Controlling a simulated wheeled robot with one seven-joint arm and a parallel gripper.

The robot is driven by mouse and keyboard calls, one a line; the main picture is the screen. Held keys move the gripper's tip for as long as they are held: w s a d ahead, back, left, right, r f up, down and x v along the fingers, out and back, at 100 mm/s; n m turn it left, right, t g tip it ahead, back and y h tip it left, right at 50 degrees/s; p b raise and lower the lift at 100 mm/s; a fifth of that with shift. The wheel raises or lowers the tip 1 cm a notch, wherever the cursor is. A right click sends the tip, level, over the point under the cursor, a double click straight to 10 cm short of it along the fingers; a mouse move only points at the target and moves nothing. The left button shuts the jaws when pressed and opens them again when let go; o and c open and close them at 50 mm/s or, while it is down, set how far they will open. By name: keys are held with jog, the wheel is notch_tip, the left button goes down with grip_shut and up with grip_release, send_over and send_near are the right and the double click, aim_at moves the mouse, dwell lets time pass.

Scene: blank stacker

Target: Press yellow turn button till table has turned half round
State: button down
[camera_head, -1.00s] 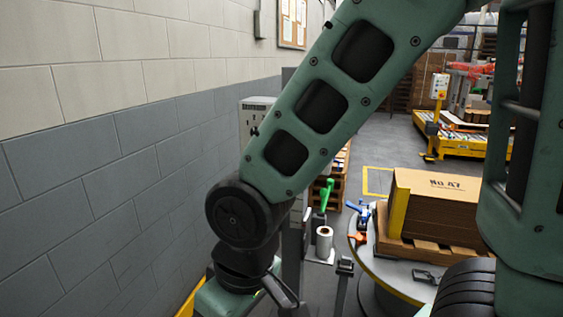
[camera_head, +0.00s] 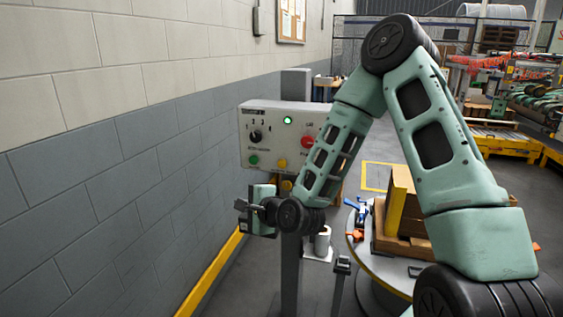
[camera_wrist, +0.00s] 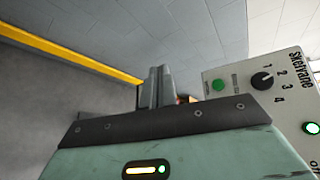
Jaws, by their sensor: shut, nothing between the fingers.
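The grey control panel (camera_head: 270,145) stands on a post left of centre in the head view. It has a black knob, a lit green lamp, a red button, a green button (camera_head: 254,160) and a yellow button (camera_head: 282,163). My gripper (camera_head: 240,204) is low and left of the post, below the panel. In the wrist view its fingers (camera_wrist: 158,88) are together and empty, apart from the panel (camera_wrist: 270,90); the yellow button is out of that view.
The block wall (camera_head: 110,180) runs along the left, with a yellow rail (camera_head: 212,272) at its foot. A dark-topped post (camera_head: 342,266) stands between panel and table. A yellow conveyor (camera_head: 491,140) is far right.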

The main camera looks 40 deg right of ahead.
aim_at(282, 164)
jog(key=d+r+m+t+h, duration=0.2)
jog(key=d+m+t+h, duration=0.1)
jog(key=d+m, duration=0.4)
jog(key=d+h, duration=0.1)
jog(key=d, duration=0.1)
jog(key=shift+w+d+r+m+p, duration=0.25)
jog(key=shift+w+d+m+p, duration=0.05)
jog(key=shift+w+d+m, duration=0.1)
jog(key=shift+w, duration=0.1)
jog(key=shift+w+d+p, duration=0.1)
jog(key=shift+w+d, duration=0.8)
jog(key=shift+d, duration=0.25)
jog(key=shift+w+d+p, duration=0.1)
jog(key=shift+w+d, duration=0.75)
jog(key=shift+d, duration=0.25)
jog(key=shift+w+d+p, duration=0.1)
jog(key=shift+w+d, duration=0.8)
jog(key=shift+d, duration=0.25)
jog(key=shift+w+d, duration=0.1)
jog(key=shift+w+d, duration=0.15)
jog(key=shift+d, duration=0.05)
